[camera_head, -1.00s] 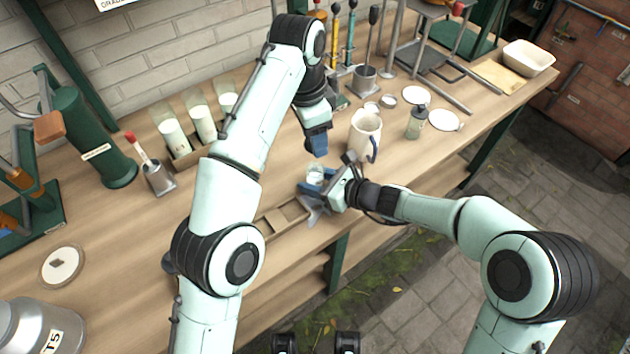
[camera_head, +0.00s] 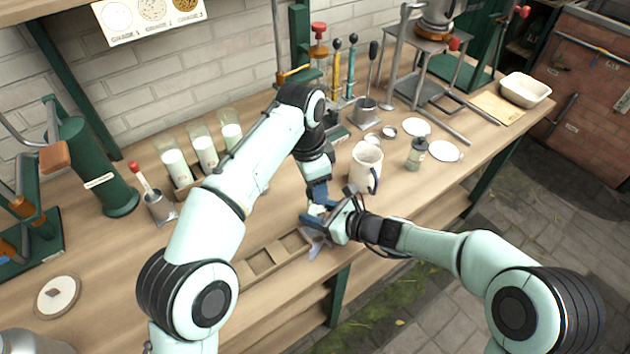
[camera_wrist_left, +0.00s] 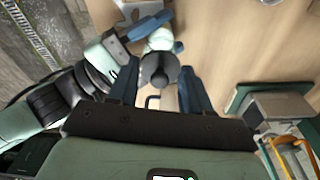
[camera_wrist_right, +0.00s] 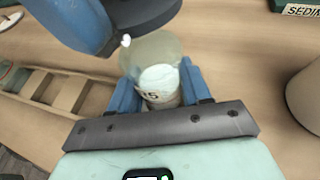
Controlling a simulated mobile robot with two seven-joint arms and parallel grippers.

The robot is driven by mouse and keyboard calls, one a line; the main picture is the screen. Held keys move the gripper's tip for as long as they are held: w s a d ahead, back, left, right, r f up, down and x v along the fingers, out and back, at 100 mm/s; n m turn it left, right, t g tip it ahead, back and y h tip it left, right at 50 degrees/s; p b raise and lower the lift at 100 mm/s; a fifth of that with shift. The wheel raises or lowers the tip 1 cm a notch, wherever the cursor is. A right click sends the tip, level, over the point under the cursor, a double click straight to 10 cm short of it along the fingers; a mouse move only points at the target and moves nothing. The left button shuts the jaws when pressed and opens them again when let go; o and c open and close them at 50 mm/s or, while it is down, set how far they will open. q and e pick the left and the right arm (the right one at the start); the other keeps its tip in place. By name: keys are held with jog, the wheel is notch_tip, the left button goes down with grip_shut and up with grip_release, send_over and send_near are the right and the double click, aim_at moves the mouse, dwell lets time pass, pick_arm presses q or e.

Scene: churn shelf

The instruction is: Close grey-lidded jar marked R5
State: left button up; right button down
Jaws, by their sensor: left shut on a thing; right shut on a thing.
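A small clear jar (camera_wrist_right: 160,80) with pale contents stands between the blue fingers of my right gripper (camera_wrist_right: 155,88). A label ending in 5 shows on it, partly cut off. In the head view the right gripper (camera_head: 325,216) is shut on this jar near the front edge. My left gripper (camera_head: 318,192) is just above the jar, pointing down. In the left wrist view a dark grey rounded piece (camera_wrist_left: 157,68), apparently the lid, lies between the left fingers (camera_wrist_left: 158,88), over the jar. Whether it touches the jar's rim is hidden.
An empty wooden divided tray (camera_head: 262,262) lies at the front edge. Several milk glasses (camera_head: 205,150) stand back left, partly behind my left arm.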

pick_arm(q)
jog(key=shift+f, duration=0.9)
jog(key=shift+f, duration=0.6)
jog(key=o, duration=1.1)
jog(key=shift+s+a+r, duration=0.1)
jog(key=shift+a+r, duration=0.1)
jog(key=shift+r, duration=1.65)
jog(key=shift+s+a+r, duration=0.1)
jog(key=shift+a+r, duration=0.1)
jog(key=shift+r, duration=1.65)
